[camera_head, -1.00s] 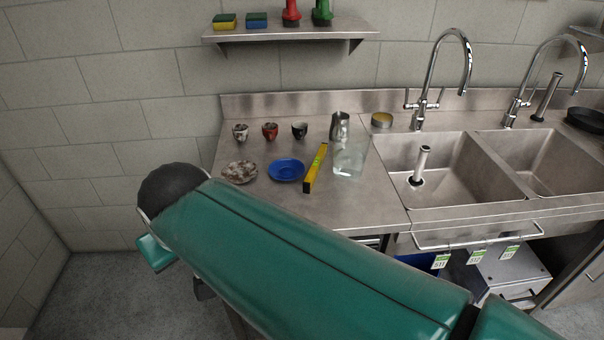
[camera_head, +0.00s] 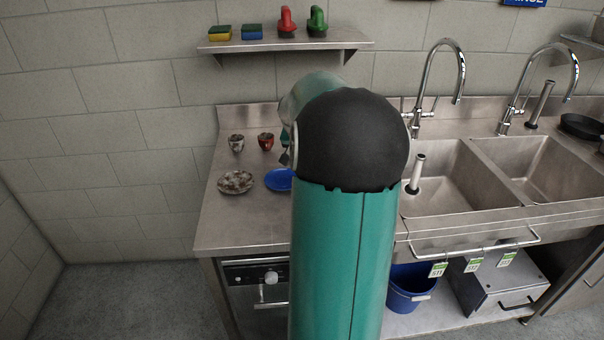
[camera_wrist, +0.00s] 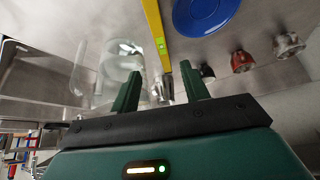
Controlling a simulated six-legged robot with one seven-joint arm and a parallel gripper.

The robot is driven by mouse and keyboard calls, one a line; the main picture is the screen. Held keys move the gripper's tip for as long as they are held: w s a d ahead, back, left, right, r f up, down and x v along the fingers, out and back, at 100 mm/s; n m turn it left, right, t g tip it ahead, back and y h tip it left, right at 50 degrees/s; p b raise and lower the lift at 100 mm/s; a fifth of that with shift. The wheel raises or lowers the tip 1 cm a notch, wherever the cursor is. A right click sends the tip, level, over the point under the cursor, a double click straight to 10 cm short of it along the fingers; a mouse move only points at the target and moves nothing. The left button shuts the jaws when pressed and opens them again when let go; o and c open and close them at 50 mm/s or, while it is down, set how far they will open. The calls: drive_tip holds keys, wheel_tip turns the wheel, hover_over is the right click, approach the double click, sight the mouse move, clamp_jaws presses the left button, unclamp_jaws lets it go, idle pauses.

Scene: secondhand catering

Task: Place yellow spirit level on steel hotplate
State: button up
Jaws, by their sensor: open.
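The yellow spirit level (camera_wrist: 157,32) lies on the steel counter and shows in the wrist view, running from the top edge down towards the gap between my fingers. In the head view my arm hides it. My gripper (camera_wrist: 158,75) is open and empty, with its two green fingers apart; the level is beyond the fingertips. In the head view my gripper is mostly hidden behind my arm. I cannot pick out the steel hotplate for certain; a steel box (camera_head: 508,278) stands on the low shelf below the sinks.
A blue saucer (camera_wrist: 205,14), several small cups including a red one (camera_wrist: 242,61), a clear glass vessel (camera_wrist: 120,58) and a metal jug (camera_wrist: 161,92) are near the level. A speckled saucer (camera_head: 236,182) is left. Sinks (camera_head: 445,175) lie right; a wall shelf (camera_head: 285,46) hangs above.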

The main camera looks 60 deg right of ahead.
drive_tip(key=x, duration=0.8)
drive_tip(key=shift+d, duration=0.15)
drive_tip(key=shift+x, duration=2.95)
drive_tip(key=shift+w+r, duration=0.1)
drive_tip(key=shift+w, duration=0.05)
clamp_jaws()
